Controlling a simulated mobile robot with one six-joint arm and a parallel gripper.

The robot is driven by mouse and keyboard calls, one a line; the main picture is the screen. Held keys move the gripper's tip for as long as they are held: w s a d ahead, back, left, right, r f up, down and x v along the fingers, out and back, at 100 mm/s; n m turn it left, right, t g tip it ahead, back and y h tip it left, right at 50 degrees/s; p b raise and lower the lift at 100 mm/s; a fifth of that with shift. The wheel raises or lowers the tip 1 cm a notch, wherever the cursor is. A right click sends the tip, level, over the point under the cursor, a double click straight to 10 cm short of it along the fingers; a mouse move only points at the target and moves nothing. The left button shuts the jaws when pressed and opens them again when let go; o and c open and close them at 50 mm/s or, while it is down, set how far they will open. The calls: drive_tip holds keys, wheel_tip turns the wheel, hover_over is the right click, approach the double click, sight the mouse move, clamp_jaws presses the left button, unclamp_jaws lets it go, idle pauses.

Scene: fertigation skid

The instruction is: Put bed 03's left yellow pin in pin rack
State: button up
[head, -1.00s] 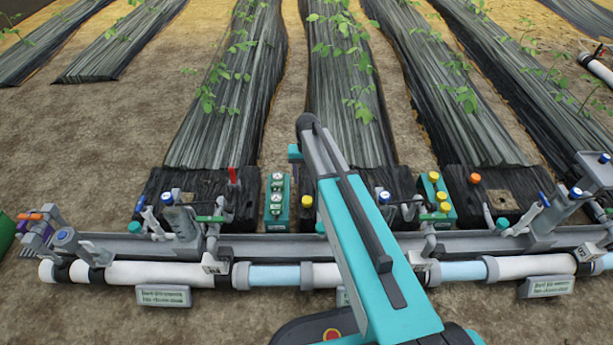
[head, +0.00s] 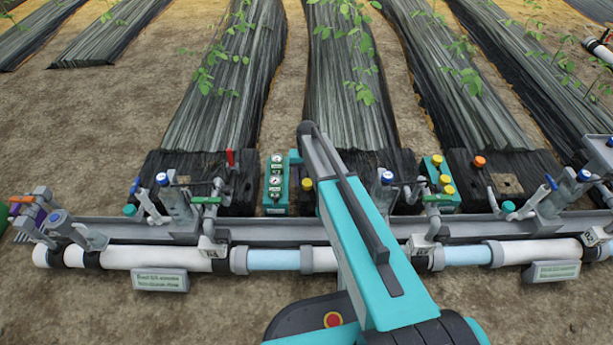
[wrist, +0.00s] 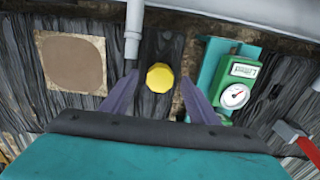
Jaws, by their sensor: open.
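A yellow pin (wrist: 160,77) with a faceted round top stands in a dark block, in the middle of the wrist view. In the head view the yellow pin (head: 307,184) shows just left of my arm. My gripper (wrist: 160,98) is open, with one purple-grey finger on each side of the pin in the picture. I cannot tell how far above the pin the fingertips are, or whether they touch it. In the head view my arm hides the fingers. I cannot make out for certain which thing is the pin rack.
A green gauge (wrist: 236,95) on a teal panel is close right of the fingers. A grey pipe (wrist: 134,35) is close to the left finger. A red-handled valve (wrist: 300,143) is at lower right. A grey fixture with coloured parts (head: 42,212) stands far left. A white-blue pipe (head: 275,259) runs along the front.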

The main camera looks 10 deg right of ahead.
drive_tip(key=shift+f, duration=0.45)
drive_tip(key=c, duration=1.1)
drive_tip(key=shift+r+p, duration=2.6)
drive_tip(key=shift+r, duration=0.6)
wheel_tip(320, 180, up, 3)
drive_tip(key=p, duration=0.2)
wheel_tip(320, 180, up, 18)
drive_tip(key=f+p, duration=0.1)
drive_tip(key=p, duration=1.1)
hover_over(307, 182)
drive_tip(key=shift+r, duration=0.25)
